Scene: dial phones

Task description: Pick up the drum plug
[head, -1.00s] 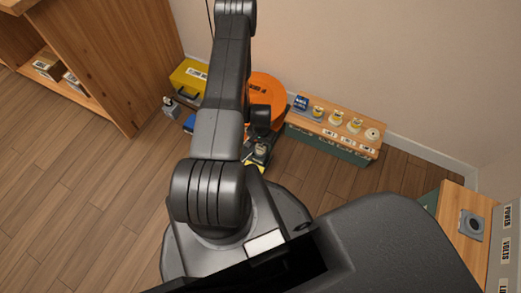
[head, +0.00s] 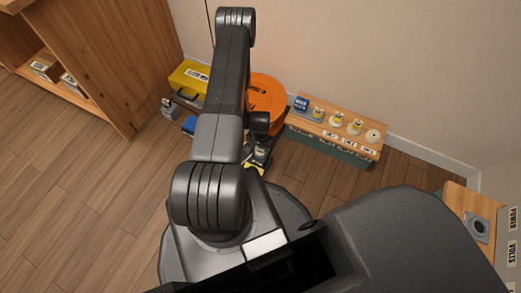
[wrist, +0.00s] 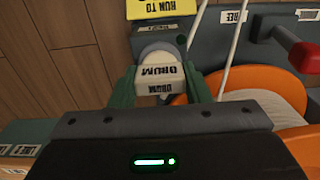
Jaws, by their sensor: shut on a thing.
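The drum plug (wrist: 172,73), a pale block with DRUM lettering, is between the two green fingers of my gripper (wrist: 161,84) in the wrist view. My gripper is shut on it. A pale round part shows just beyond the plug, against a dark grey body; I cannot tell whether the plug touches it. In the head view my gripper (head: 258,155) is low, in front of the orange disc, and the plug is too small there to make out clearly.
An orange drum (head: 267,102) stands by the wall, with a yellow box (head: 188,76) to its left. A low bench (head: 352,143) with several labelled plugs is to the right. A wooden shelf unit (head: 115,65) stands at left. Floor at left is clear.

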